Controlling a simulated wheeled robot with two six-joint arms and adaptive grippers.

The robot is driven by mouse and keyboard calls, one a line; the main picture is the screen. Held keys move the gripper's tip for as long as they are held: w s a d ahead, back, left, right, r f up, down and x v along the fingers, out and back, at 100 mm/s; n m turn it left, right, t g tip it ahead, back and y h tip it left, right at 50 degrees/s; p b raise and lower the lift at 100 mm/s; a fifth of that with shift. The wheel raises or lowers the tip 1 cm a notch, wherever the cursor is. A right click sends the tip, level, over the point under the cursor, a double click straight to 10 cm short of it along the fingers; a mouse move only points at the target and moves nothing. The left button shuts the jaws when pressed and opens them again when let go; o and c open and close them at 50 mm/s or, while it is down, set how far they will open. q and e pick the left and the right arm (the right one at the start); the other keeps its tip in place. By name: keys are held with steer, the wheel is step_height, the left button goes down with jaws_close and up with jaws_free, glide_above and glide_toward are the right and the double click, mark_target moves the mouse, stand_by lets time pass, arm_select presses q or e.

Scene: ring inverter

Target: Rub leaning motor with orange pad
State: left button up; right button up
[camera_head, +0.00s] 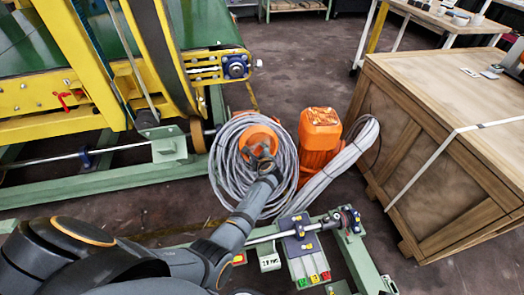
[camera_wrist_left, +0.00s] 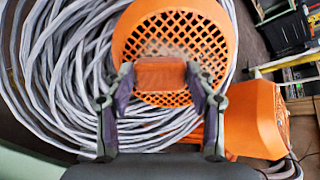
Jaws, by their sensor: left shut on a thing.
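My left gripper (camera_head: 262,160) is shut on the orange pad (camera_wrist_left: 160,74), a small block held between the two fingertips in the left wrist view. Behind the pad is the round grille of an orange motor (camera_wrist_left: 180,35), which also shows in the head view (camera_head: 258,134) inside the cable coil. The pad overlaps the lower part of the grille; I cannot tell whether they touch. A second orange motor (camera_head: 320,128) stands just right of the coil and shows at the right of the left wrist view (camera_wrist_left: 255,118). My right gripper is not in view.
A grey cable coil (camera_head: 226,165) surrounds the grille motor. A large wooden crate (camera_head: 440,160) stands at the right. A yellow and green conveyor frame (camera_head: 90,110) fills the left. A green frame with colored buttons (camera_head: 305,262) lies in front. Open floor (camera_head: 300,55) shows behind.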

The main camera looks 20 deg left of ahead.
arm_select(q)
steer(key=shift+s+a+r+p, duration=0.2)
steer(key=shift+s+a+p, duration=0.05)
steer(key=shift+a+p, duration=0.35)
steer(key=shift+s+a+r+p, duration=0.2)
steer(key=shift+a+p, duration=0.25)
steer(key=shift+p, duration=0.15)
steer(key=shift+s+a+r+p, duration=0.15)
steer(key=shift+s+a+p, duration=0.1)
steer(key=shift+a+p, duration=0.35)
